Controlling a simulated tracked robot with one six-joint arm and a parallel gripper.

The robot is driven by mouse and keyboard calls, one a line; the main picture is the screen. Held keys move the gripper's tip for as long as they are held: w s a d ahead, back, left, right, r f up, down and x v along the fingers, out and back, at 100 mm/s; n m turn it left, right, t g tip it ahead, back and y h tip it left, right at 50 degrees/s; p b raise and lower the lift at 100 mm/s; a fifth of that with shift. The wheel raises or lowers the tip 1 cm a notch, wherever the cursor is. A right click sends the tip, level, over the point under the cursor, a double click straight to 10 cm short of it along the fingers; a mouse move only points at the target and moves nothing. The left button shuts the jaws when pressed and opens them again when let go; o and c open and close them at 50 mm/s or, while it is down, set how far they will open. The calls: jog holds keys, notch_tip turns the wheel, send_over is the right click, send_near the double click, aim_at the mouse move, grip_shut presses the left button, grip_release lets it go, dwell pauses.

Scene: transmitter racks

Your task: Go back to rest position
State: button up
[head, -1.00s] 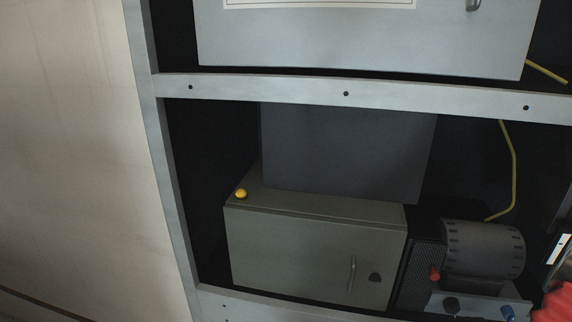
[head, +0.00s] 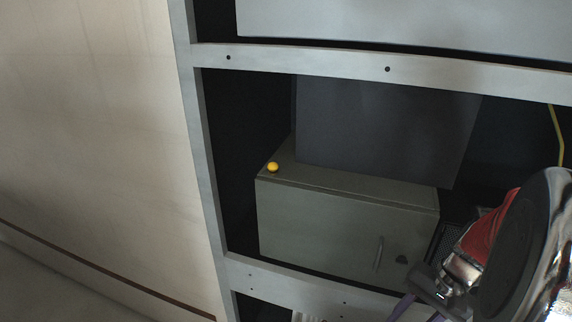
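Part of my arm (head: 505,255), with red, black and shiny metal parts, fills the lower right of the head view. What looks like part of my gripper (head: 425,297) shows at the bottom edge, cut off by the frame, so its fingers cannot be made out. It appears in front of the rack's lower rail. I cannot see whether it holds anything.
A metal rack frame (head: 300,63) holds a grey-green cabinet (head: 335,225) with a yellow knob (head: 272,167) on top and a handle (head: 379,254) in front. A dark panel (head: 385,130) stands behind it. A beige wall (head: 90,130) and bare floor lie left.

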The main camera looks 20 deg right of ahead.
jog(key=w+a+r+n+t+h, duration=0.1)
jog(key=a+r+n, duration=0.4)
jog(key=a, duration=0.5)
jog(key=w+a+r+n+t+h, duration=0.2)
jog(key=a+r+n+t, duration=0.2)
jog(key=a+r, duration=0.6)
jog(key=shift+w+n+h, duration=0.15)
jog(key=shift+n+h, duration=0.25)
jog(key=shift+n, duration=0.3)
